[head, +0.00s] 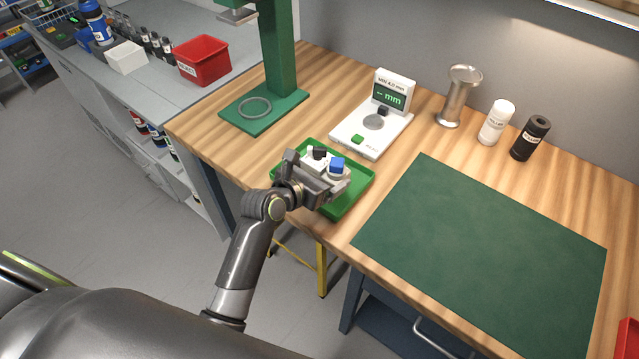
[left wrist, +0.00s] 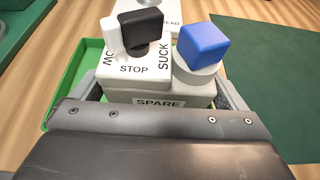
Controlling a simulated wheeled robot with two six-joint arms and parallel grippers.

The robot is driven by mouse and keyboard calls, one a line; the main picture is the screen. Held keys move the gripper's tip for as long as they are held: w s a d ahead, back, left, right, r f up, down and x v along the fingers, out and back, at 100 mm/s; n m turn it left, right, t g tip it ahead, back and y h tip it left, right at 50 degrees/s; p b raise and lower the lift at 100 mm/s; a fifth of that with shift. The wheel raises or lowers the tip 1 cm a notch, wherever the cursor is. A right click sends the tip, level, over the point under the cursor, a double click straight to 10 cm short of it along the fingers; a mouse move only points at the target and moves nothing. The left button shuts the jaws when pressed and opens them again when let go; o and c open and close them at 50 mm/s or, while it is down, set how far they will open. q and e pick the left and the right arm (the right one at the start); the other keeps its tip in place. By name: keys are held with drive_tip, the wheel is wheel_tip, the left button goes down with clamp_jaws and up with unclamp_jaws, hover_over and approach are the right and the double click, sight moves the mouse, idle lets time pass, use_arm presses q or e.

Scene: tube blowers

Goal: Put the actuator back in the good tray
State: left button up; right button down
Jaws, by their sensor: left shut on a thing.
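The actuator is a pale grey block (left wrist: 158,92) with a black knob, a blue square cap, and the words STOP, SUCK and SPARE on it. It also shows in the head view (head: 338,175). My left gripper (head: 325,184) is shut on it, one finger on each side. The green tray (head: 352,203) lies on the wooden bench under and around the actuator; its rim also shows in the left wrist view (left wrist: 62,88). I cannot tell whether the actuator touches the tray floor. No label on the tray is readable. My right gripper is not in view.
A white gauge with a mm display (head: 372,128) stands just behind the tray. A green press stand (head: 262,108) is at the back left. A green mat (head: 485,250) lies clear to the right. A metal post (head: 457,98) and two bottles stand along the wall.

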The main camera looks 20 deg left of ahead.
use_arm(q)
wheel_tip(320, 180, down, 4)
drive_tip(key=shift+a+r, duration=0.1)
drive_tip(key=shift+a, duration=0.05)
drive_tip(key=shift+f, duration=0.35)
drive_tip(key=o, duration=1.1)
drive_tip(key=shift+f, duration=0.1)
drive_tip(key=shift+o, duration=0.2)
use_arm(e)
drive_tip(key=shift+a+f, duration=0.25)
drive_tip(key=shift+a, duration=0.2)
use_arm(q)
drive_tip(key=shift+s, duration=0.1)
drive_tip(key=shift+s+a+r, duration=0.15)
drive_tip(key=shift+s+r, duration=0.15)
drive_tip(key=shift+s, duration=0.05)
drive_tip(key=v, duration=1.1)
drive_tip(key=shift+b, duration=0.3)
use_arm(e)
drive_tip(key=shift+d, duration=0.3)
